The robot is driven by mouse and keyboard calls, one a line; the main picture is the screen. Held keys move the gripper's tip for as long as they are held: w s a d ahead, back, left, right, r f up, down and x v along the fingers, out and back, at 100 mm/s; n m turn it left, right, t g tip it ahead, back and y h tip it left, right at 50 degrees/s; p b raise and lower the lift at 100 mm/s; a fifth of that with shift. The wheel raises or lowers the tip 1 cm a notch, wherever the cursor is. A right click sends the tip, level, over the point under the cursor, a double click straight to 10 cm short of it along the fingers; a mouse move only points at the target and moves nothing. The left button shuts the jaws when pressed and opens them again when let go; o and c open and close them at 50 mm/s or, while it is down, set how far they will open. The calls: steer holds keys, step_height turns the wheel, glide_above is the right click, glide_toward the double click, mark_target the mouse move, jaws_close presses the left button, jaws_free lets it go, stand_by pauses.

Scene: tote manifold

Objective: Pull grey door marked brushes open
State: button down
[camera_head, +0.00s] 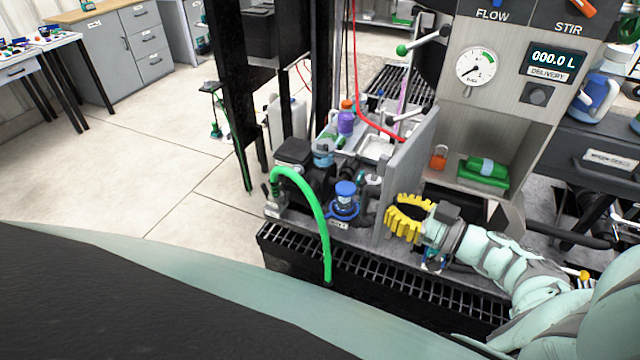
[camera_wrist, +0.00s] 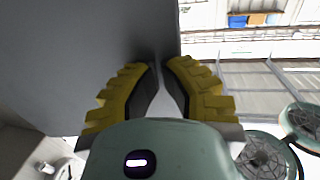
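A plain grey upright panel (camera_head: 412,160) stands at the left side of the grey cabinet in the head view. I see no readable "brushes" marking on it, so I cannot tell if it is the named door. My gripper (camera_head: 392,228), with yellow ribbed fingers, is beside the panel's lower right side. In the wrist view a dark grey flat surface (camera_wrist: 95,45) fills the upper left, and its right edge runs just above my gripper (camera_wrist: 161,66). The fingertips are close together with a narrow gap. Whether they hold anything thin is hidden.
Left of the panel are bottles, a blue valve (camera_head: 345,192) and a green hose (camera_head: 318,215). Open floor (camera_head: 170,165) lies further left.

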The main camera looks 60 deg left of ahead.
mark_target(380, 203)
steer(key=shift+s+a+r+m+t+y+p, duration=0.15)
steer(key=shift+s+a+m+t+p, duration=0.15)
steer(key=shift+a+t, duration=0.25)
steer(key=shift+s+a+f+m+t+y+p, duration=0.1)
steer(key=shift+s+a+m+t, duration=0.1)
steer(key=shift+a+m+t, duration=0.25)
steer(key=shift+s+a+r+m+t+y+p, duration=0.15)
steer(key=shift+s+a+m+t+p, duration=0.1)
steer(key=shift+a+t, duration=0.35)
steer(key=shift+f, duration=0.1)
